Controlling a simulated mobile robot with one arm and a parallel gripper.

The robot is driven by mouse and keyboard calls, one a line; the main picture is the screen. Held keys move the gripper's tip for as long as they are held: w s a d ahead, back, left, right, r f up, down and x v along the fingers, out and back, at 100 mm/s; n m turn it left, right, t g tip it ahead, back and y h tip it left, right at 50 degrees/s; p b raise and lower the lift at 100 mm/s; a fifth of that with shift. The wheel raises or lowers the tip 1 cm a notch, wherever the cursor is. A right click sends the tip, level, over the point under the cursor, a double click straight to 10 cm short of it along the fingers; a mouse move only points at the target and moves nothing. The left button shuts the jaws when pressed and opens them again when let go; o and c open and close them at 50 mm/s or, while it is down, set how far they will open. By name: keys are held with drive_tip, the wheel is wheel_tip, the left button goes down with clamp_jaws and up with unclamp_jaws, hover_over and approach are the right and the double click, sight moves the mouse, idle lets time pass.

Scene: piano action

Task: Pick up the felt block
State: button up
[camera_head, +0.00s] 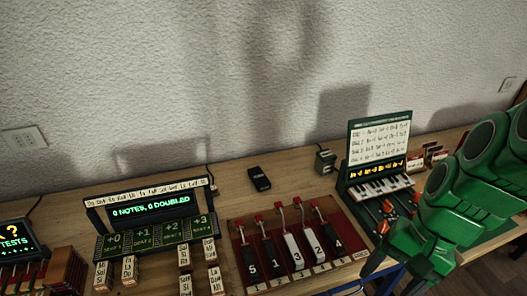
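No thing in view is clearly marked as the felt block. A small dark green block (325,161) with a pale label stands at the back of the table near the wall. A small flat black block (259,178) lies on the bare wood to its left. I cannot tell whether either is felt. My gripper (394,273) is at the lower right, at the end of my green arm, in front of the table's front edge. Its two fingers point down and are spread apart, with nothing seen between them. It is well apart from both blocks.
A red board (362,254) with several numbered keys and levers stands front centre. A green keyboard stand with a chart (379,137) is right of it. A lit display (150,213) with labelled blocks stands left. Bare wood (225,190) surrounds the black block.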

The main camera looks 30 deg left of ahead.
drive_tip(key=w+a+f+m+g+y, duration=0.1)
drive_tip(key=w+a+f+m+y, duration=0.15)
drive_tip(key=w+a, duration=0.7)
drive_tip(key=w+a+f+m+g+y, duration=0.2)
drive_tip(key=w+a+f, duration=0.2)
drive_tip(key=a, duration=1.1)
drive_tip(key=w+a+f+m+g+y, duration=0.1)
drive_tip(key=w+a+f+m+y, duration=0.35)
drive_tip(key=a, duration=0.85)
drive_tip(key=m, duration=0.2)
approach(212, 189)
drive_tip(key=shift+x, duration=0.95)
drive_tip(key=shift+s+a+f, duration=0.25)
drive_tip(key=shift+a+f, duration=0.2)
drive_tip(key=shift+a, duration=0.05)
drive_tip(key=shift+x, duration=3.65)
drive_tip(key=shift+r, duration=0.15)
drive_tip(key=c, duration=1.3)
